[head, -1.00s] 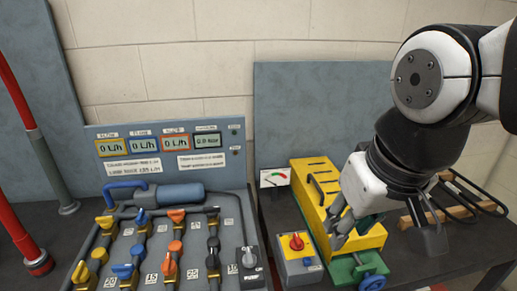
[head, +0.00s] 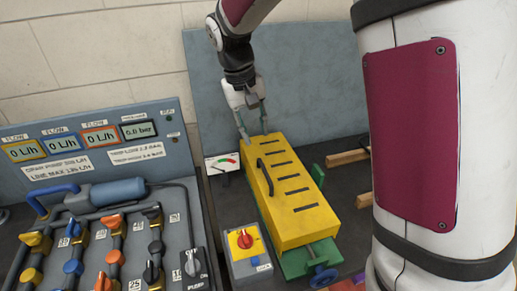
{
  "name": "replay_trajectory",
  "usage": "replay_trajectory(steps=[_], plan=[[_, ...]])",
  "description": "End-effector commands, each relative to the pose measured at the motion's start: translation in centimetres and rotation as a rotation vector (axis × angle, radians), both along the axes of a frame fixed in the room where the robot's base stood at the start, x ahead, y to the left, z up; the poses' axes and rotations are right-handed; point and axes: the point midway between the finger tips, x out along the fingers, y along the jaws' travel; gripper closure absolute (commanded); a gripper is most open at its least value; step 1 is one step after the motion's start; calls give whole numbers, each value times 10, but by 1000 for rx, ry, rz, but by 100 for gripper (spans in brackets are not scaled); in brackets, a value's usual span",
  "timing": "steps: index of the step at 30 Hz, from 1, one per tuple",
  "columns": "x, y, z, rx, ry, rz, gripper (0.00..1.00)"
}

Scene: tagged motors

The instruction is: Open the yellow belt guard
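The yellow belt guard (head: 288,190) is a long box with dark slots along its top. A black bar handle (head: 265,176) is on its left side. The guard sits down over a green base (head: 308,257) and looks closed. My gripper (head: 254,132) points down at the guard's far end, with its two fingers spread apart and nothing seen between them. The fingertips are at or just behind the far edge; I cannot tell whether they touch it. The handle is nearer the camera than my gripper.
A grey box with a red knob on a yellow plate (head: 243,240) stands left of the guard. A blue handwheel (head: 323,276) is at its near end. A valve panel (head: 110,235) fills the left.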

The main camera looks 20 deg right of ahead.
Motion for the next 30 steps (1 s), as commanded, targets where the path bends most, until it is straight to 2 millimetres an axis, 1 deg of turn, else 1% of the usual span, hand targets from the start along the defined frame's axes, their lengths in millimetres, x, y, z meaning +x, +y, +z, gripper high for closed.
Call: replay_trajectory(steps=[5,7,15,21,24,30], plan=[[1,-2,-14,-3,5,-1,69],[1,-5,-24,-3,5,-1,69],[0,-15,-76,-2,7,-2,69],[0,-22,-110,-3,6,-1,69],[0,-24,-123,-2,4,-1,69],[1,-27,-135,-1,2,-1,69]])
